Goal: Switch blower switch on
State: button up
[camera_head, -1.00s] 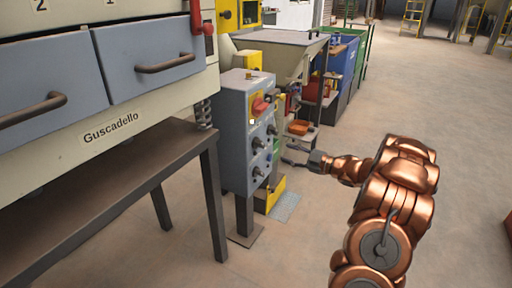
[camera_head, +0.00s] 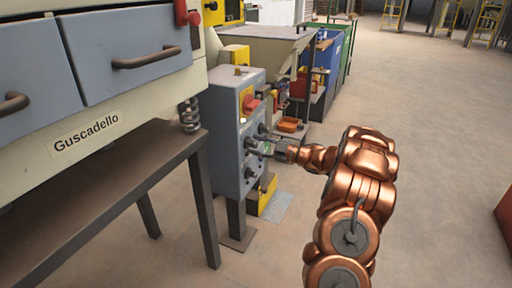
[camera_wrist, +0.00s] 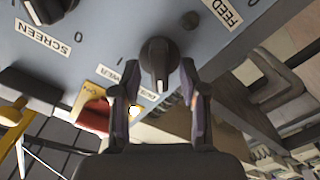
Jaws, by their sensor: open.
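The grey control box (camera_head: 224,135) stands on a post at the centre-left of the head view. My gripper (camera_head: 275,149) is at its switch face, beside the middle knobs. In the wrist view my gripper (camera_wrist: 160,72) is open, with one finger on each side of a black rotary knob (camera_wrist: 157,52). Whether the fingers touch it I cannot tell. A partly hidden label ending in "WER" (camera_wrist: 128,74) sits beside this knob. "0" marks show near it. A FEED label (camera_wrist: 223,11) and a SCREEN label (camera_wrist: 43,36) are also on the panel.
A red switch on a yellow plate (camera_head: 250,102) sits high on the box; it also shows in the wrist view (camera_wrist: 94,115). Open floor (camera_head: 430,160) lies right.

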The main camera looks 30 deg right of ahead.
jog(key=shift+w+a, duration=0.15)
jog(key=shift+w, duration=0.15)
grip_shut()
dwell(0.3)
